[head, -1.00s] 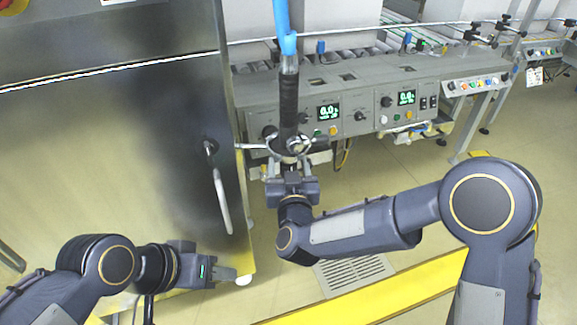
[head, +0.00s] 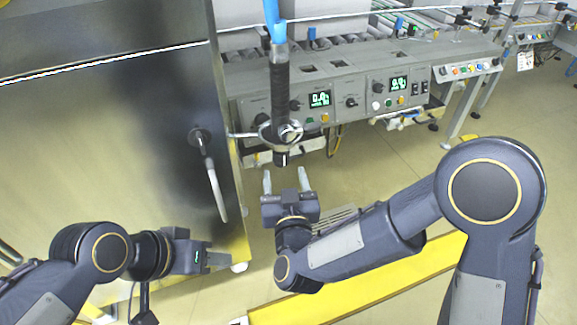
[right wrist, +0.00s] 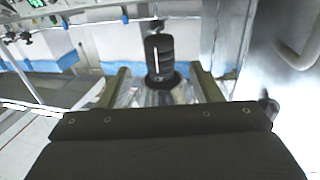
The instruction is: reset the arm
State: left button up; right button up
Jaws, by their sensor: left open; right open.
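My right gripper (head: 285,182) is open and empty in the head view, fingers pointing away from me, just below the lower end of a black-gripped hose nozzle (head: 280,95). The nozzle hangs in a metal ring holder (head: 281,133) and does not touch the fingers. In the right wrist view the black cylinder of the nozzle (right wrist: 160,55) stands ahead, between the two open fingers (right wrist: 165,80) in the picture. My left gripper (head: 222,259) is low at the left in the head view, in front of the steel cabinet, with its jaws open.
A steel cabinet (head: 100,140) with a curved handle (head: 214,185) fills the left. A machine with control panels and displays (head: 320,99) and a roller conveyor stand behind. A yellow floor strip (head: 355,280) runs below my right arm. Open floor lies to the right.

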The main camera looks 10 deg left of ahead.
jog(key=shift+w+d+r, duration=0.2)
jog(key=shift+d+r, duration=0.05)
jog(key=shift+r, duration=0.05)
jog(key=s+d+r+m+g, duration=0.1)
jog(key=d+r+g, duration=0.2)
jog(key=d, duration=0.5)
jog(key=d+r+g, duration=0.2)
jog(key=d, duration=0.7)
jog(key=s+d+f+m+g+h, duration=0.1)
jog(key=s+d+f+m+g, duration=0.15)
jog(key=s+d, duration=0.6)
jog(key=s+d+f+m+g+h, duration=0.15)
jog(key=s+d+f+g, duration=0.35)
jog(key=s, duration=0.7)
notch_tip(320, 180, up, 31)
jog(key=d+t+p, duration=0.1)
jog(key=p, duration=2.8)
jog(key=shift+m, duration=0.3)
jog(key=shift+w+d, duration=0.1)
